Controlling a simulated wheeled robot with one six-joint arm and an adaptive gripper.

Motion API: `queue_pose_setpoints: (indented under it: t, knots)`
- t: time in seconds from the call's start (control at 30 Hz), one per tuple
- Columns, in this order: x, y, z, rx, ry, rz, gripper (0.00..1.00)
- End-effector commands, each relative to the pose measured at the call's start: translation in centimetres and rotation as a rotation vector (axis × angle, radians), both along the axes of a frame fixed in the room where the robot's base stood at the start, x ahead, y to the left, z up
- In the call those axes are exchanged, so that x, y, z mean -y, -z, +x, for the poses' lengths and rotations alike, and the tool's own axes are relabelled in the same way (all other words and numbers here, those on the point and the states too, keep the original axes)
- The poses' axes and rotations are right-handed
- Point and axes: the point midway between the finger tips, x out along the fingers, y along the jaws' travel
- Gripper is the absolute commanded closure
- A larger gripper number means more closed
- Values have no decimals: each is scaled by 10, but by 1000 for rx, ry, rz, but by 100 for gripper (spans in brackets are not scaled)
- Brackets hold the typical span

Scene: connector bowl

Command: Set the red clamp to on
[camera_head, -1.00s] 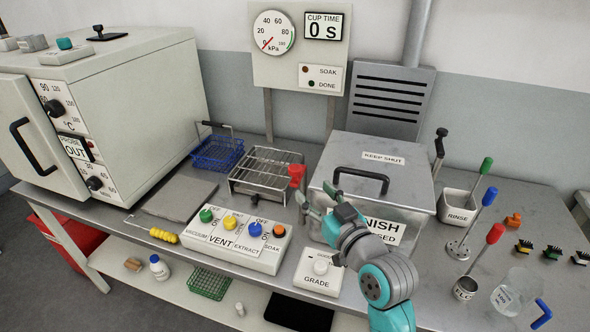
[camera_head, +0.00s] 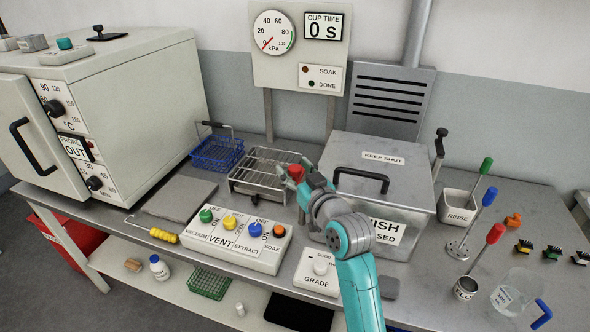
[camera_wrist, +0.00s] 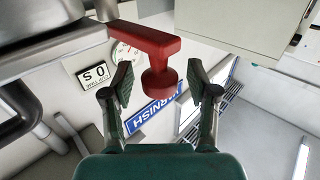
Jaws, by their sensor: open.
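The red clamp (camera_head: 295,172) stands at the left edge of the steel box, partly hidden by my gripper in the head view. In the wrist view the red clamp (camera_wrist: 145,42) shows as a bar from the upper left with a round knob at its end. My gripper (camera_wrist: 158,92) is open, with one finger on each side of the knob; I cannot tell if they touch it. In the head view my gripper (camera_head: 300,184) is right at the clamp. The steel box (camera_head: 345,150) has a lid marked KEEP SHUT; my arm covers part of its front label.
A wire rack (camera_head: 250,190) lies left of the clamp. In front are the switch panel (camera_head: 240,255) and the GRADE box (camera_head: 305,275). The gauge board (camera_head: 260,65) stands behind. Ladles and a glass beaker (camera_head: 515,295) are at the right.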

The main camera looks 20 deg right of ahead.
Motion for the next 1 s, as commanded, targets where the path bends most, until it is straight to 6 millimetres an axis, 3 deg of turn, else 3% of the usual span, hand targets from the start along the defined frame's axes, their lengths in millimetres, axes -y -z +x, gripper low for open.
queue_pose_setpoints:
  t: [0.07, 0.3, 0.67, 1.0]
  knots:
    - [0, 0, 0, 0, 0, 0, 43]
    - [0, 0, 0, 0, 0, 0, 100]
    - [2, 0, -1, -1, -17, 1, 100]
    - [12, 0, -6, -1, -150, 2, 100]
